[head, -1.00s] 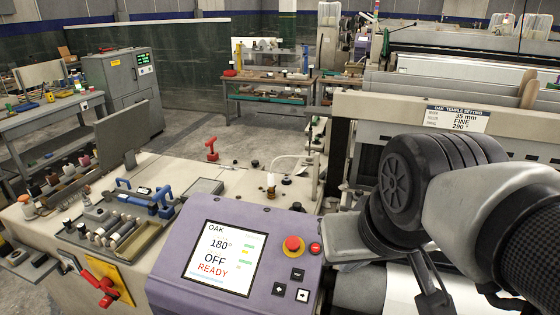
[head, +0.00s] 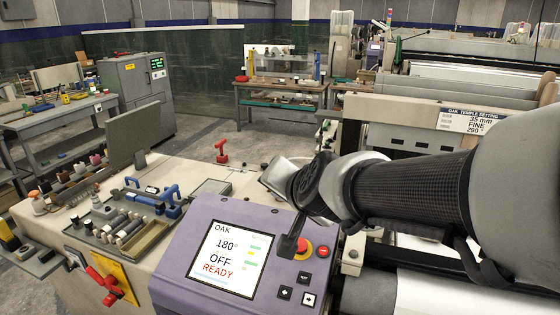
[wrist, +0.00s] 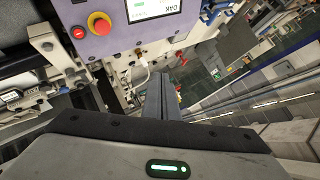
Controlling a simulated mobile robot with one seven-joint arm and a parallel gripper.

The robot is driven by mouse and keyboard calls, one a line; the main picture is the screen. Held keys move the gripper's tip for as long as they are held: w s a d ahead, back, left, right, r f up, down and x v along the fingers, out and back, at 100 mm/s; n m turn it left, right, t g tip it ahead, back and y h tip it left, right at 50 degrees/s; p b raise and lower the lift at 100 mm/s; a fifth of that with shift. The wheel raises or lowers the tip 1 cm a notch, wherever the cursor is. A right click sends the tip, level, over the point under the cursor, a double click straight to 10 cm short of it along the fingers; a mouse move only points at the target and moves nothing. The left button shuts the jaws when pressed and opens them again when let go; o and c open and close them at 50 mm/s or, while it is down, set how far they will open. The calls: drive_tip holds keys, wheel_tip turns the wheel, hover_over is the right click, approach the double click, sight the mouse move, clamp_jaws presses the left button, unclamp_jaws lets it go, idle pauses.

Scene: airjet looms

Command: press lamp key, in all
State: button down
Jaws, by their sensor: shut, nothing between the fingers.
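The purple control panel (head: 190,255) stands at the lower middle of the head view. Its screen (head: 229,258) reads OAK, 180°, OFF, READY. In the wrist view the shut fingers (wrist: 160,84) show below the panel edge; the black keys are out of that view.
The red mushroom button (head: 304,248) on a yellow base is close beside my fingers, partly hidden by them. A small red button (head: 323,251) is right of it. A tool tray (head: 130,222) lies left of the panel. The loom (head: 420,125) is behind my arm.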

sight(323, 251)
drive_tip(key=w+d+f+m+t+h+b, duration=0.1)
drive_tip(key=w+f+m+t+h+b, duration=0.1)
drive_tip(key=w+f+m+h, duration=0.35)
drive_tip(key=s+d+f+m+g+h+b, duration=0.1)
drive_tip(key=s+d+f+m+g+h, duration=0.1)
drive_tip(key=d+f+m+h, duration=0.4)
wheel_tip(323, 251, down, 3)
drive_tip(key=shift+d+f+m, duration=0.1)
drive_tip(key=shift+d+m, duration=0.85)
drive_tip(key=shift+d, duration=0.05)
drive_tip(key=shift+s, duration=0.1)
drive_tip(key=w+f+b, duration=0.1)
drive_tip(key=f+b, duration=0.1)
drive_tip(key=w+f+b, duration=0.1)
drive_tip(key=f+b, duration=0.1)
drive_tip(key=d+f+b, duration=0.1)
drive_tip(key=f+b, duration=0.1)
drive_tip(key=f, duration=0.1)
drive_tip(key=shift+w+d, duration=0.1)
drive_tip(key=shift+w, duration=0.3)
drive_tip(key=shift+w+d+f+b, duration=0.1)
drive_tip(key=shift+w+f+b, duration=0.25)
drive_tip(key=shift+f+b, duration=0.15)
